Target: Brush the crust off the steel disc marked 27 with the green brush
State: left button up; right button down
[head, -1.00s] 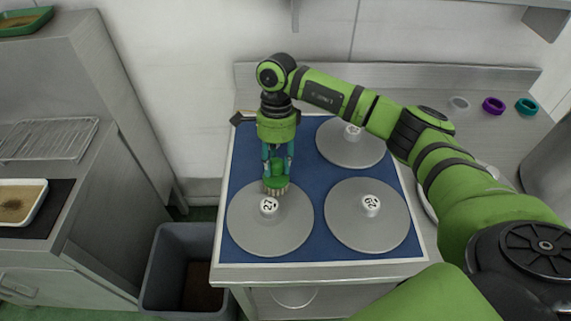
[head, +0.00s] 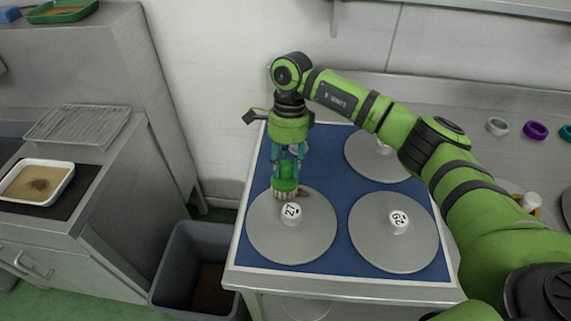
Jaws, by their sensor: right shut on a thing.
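The steel disc marked 27 (head: 285,246) lies flat at the front left of the blue mat (head: 343,258), its white numbered knob (head: 291,213) facing up. A small brownish patch (head: 305,193) shows at its far edge, just right of the bristles; it looks like crust. My right gripper (head: 287,163) is shut on the green brush (head: 286,184) and points down. The pale bristles are at the disc's far edge behind the knob and look in contact with it. My left gripper is out of view.
A grey bin (head: 182,285) stands left of the table. A white tray (head: 62,187) and wire rack (head: 75,126) are farther left.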

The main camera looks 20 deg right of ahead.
jog(key=shift+s+d+f, duration=0.1)
jog(key=shift+s+d, duration=0.6)
jog(key=shift+d, duration=0.3)
jog(key=shift+s+d+f, duration=0.1)
jog(key=shift+s+d, duration=0.55)
jog(key=shift+d, duration=0.3)
jog(key=shift+s+d, duration=0.4)
jog(key=shift+d, duration=0.2)
jog(key=shift+s+d, duration=0.4)
jog(key=shift+d, duration=0.2)
jog(key=shift+r, duration=0.1)
jog(key=p+v, duration=0.2)
jog(key=v, duration=0.4)
jog(key=shift+w+p, duration=0.2)
jog(key=shift+p, duration=0.15)
jog(key=shift+r, duration=0.25)
jog(key=shift+p+v, duration=0.75)
jog(key=shift+v, duration=0.6)
